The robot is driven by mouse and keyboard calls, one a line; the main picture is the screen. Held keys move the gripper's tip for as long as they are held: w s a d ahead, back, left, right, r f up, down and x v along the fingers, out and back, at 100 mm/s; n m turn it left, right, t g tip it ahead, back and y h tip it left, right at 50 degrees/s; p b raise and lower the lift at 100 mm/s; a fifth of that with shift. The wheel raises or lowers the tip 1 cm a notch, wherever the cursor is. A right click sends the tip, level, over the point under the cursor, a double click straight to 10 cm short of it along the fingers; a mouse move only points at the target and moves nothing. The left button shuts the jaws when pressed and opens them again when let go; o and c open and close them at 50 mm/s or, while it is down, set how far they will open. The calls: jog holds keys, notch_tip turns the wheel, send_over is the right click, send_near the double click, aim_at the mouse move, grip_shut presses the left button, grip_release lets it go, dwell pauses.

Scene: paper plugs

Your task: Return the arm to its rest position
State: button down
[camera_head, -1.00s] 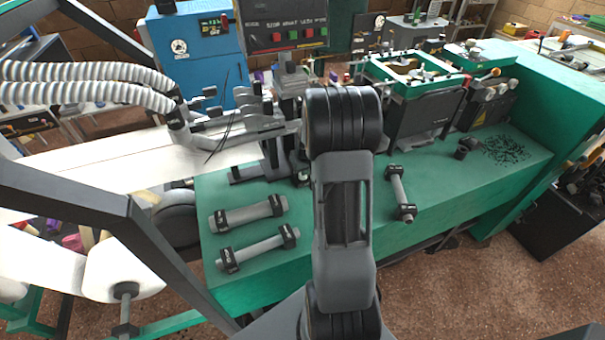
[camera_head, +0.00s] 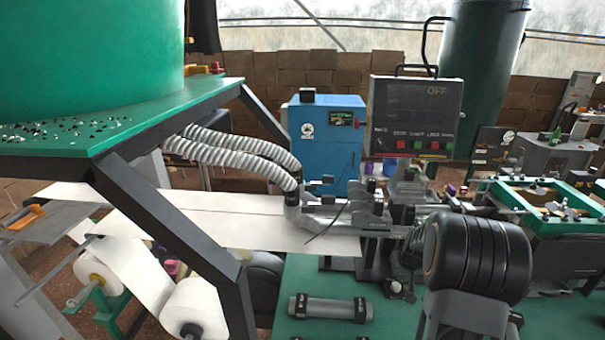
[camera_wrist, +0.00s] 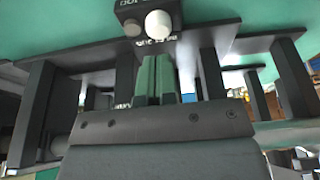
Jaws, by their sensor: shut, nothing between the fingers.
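My arm (camera_head: 478,262) shows in the head view at the lower right, as a thick black ribbed joint with a grey link below it. My gripper is out of the head view. In the wrist view my gripper (camera_wrist: 155,80) shows two green-faced fingers side by side, shut and empty. Just beyond the fingertips is a small dark box with a round white knob (camera_wrist: 158,24). I cannot tell whether the fingers touch it.
A grey cylinder with black end caps (camera_head: 326,308) lies on the green bench (camera_head: 300,268). Behind stand a blue box (camera_head: 326,140) and a control panel (camera_head: 416,117) reading OFF. A dark frame (camera_head: 170,225) and white paper (camera_head: 215,215) fill the left.

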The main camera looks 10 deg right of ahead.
jog(key=shift+s+a+f, duration=0.1)
jog(key=shift+s+a, duration=0.1)
jog(key=shift+s, duration=0.1)
jog(key=shift+s+a+f+m+g+y, duration=0.15)
jog(key=shift+s+a+f+m+g, duration=0.15)
jog(key=shift+s, duration=0.2)
jog(key=shift+s+a+f+m+g+y, duration=0.15)
jog(key=shift+s+a+f+m+g, duration=0.1)
jog(key=shift+s, duration=0.25)
jog(key=s+a+r+n+t, duration=0.1)
jog(key=s+a+r+n, duration=0.1)
jog(key=s+a+r, duration=0.5)
jog(key=s+a+r+n, duration=0.2)
jog(key=s+a+r, duration=0.5)
jog(key=a, duration=0.7)
jog(key=shift+s+a+r+t, duration=0.25)
jog(key=shift+r+t, duration=0.1)
jog(key=shift+r, duration=0.6)
